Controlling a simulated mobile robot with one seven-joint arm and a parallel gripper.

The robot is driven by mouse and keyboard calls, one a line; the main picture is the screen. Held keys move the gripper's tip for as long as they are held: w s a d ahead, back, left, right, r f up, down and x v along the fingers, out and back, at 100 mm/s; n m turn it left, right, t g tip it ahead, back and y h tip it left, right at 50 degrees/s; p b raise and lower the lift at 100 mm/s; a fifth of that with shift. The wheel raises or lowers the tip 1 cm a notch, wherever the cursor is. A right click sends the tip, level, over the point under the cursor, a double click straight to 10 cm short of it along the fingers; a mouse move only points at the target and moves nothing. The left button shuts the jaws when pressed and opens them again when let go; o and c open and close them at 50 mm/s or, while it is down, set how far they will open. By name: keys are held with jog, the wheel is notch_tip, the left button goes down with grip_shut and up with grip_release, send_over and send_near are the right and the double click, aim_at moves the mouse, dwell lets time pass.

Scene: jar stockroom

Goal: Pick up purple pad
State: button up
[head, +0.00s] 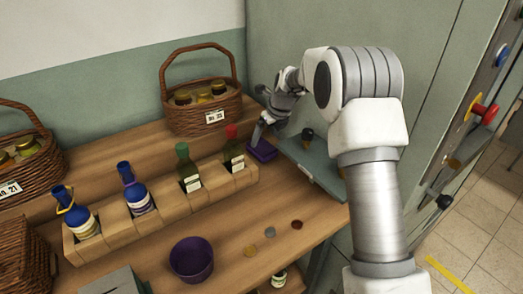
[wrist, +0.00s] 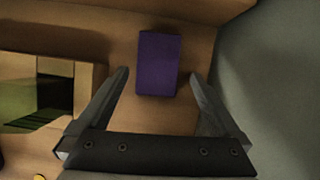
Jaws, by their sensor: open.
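The purple pad (head: 262,150) lies on the wooden bench at the back right, to the right of the bottle rack. In the wrist view the pad (wrist: 158,63) is a plain purple block, fully visible, lying on bare wood. My gripper (wrist: 162,80) is open and empty, with its two fingers on either side of the near part of the pad in the picture. In the head view my gripper (head: 260,130) is above or beside the pad and covers part of it. I cannot tell the exact height between them.
A wooden rack (head: 163,226) with several bottles stands left of the pad. A wicker basket (head: 190,122) with jars is behind it. A grey-green panel (head: 313,168) lies to the right. A purple bowl (head: 191,259) and several small discs sit at the front.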

aim_at(262, 146)
jog(key=x, duration=0.4)
jog(key=shift+a+f, duration=0.15)
jog(key=shift+f, duration=0.15)
jog(key=shift+f, duration=0.25)
jog(key=c, duration=1.1)
notch_tip(262, 146, up, 10)
jog(key=p, duration=0.1)
jog(key=shift+r, duration=0.25)
